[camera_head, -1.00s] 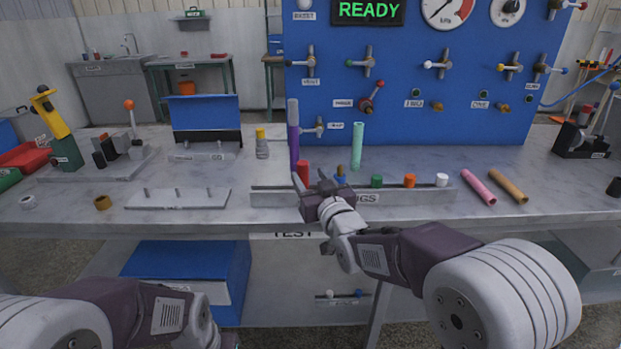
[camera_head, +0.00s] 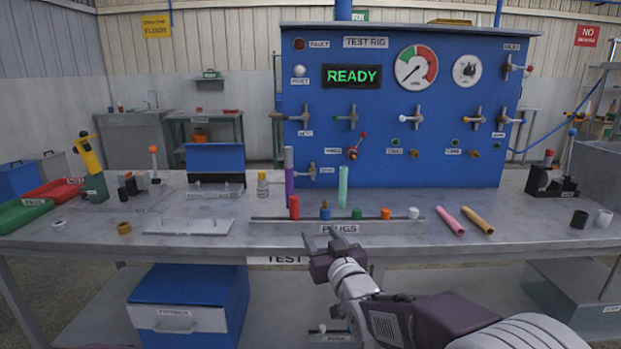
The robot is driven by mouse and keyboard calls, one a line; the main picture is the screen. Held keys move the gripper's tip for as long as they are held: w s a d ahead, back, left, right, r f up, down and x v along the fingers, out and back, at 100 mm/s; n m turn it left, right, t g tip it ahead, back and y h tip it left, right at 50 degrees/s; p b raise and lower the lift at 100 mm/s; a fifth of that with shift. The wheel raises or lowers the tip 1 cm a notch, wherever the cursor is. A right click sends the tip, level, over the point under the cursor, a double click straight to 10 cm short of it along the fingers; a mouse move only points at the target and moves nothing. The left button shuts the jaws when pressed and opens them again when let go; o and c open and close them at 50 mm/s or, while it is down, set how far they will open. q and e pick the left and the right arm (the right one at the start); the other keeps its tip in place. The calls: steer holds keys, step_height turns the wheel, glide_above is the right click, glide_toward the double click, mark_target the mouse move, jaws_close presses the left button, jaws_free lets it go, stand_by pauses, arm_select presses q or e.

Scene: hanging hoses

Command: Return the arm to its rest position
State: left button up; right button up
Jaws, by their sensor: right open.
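My right gripper (camera_head: 325,243) is open and empty. It shows low in the middle of the head view, in front of the table's front edge, just below the grey plug rail (camera_head: 265,227). My right arm (camera_head: 420,318) comes in from the lower right. My left gripper is out of the picture.
The table (camera_head: 90,235) spans the view. Red, blue, green, orange and white plugs stand along the rail. A purple hose (camera_head: 289,178) and a mint hose (camera_head: 343,187) stand behind it. Pink (camera_head: 449,221) and orange (camera_head: 477,219) hoses lie right. The blue test rig (camera_head: 430,130) stands behind.

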steer(key=d+f+m+h, duration=0.2)
steer(key=d+f+h, duration=0.1)
steer(key=d, duration=0.4)
steer(key=s+d+f+m+g+h, duration=0.1)
steer(key=s+d+f+g, duration=0.25)
steer(key=f, duration=0.25)
steer(key=s+d+f+g+h, duration=0.1)
steer(key=s+d+f+g, duration=0.25)
steer(key=f, duration=0.25)
steer(key=s+d+f+g, duration=0.1)
steer(key=s+f+g, duration=0.3)
steer(key=s+f, duration=0.45)
steer(key=s+f+g, duration=0.4)
steer(key=s+f, duration=0.1)
steer(key=s, duration=0.7)
arm_select(q)
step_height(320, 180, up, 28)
steer(key=p, duration=2.7)
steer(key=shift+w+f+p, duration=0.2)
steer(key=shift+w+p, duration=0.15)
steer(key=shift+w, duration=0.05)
arm_select(e)
step_height(320, 180, up, 28)
steer(key=s+g, duration=0.1)
steer(key=shift+s+m, duration=0.15)
steer(key=shift+m, duration=0.15)
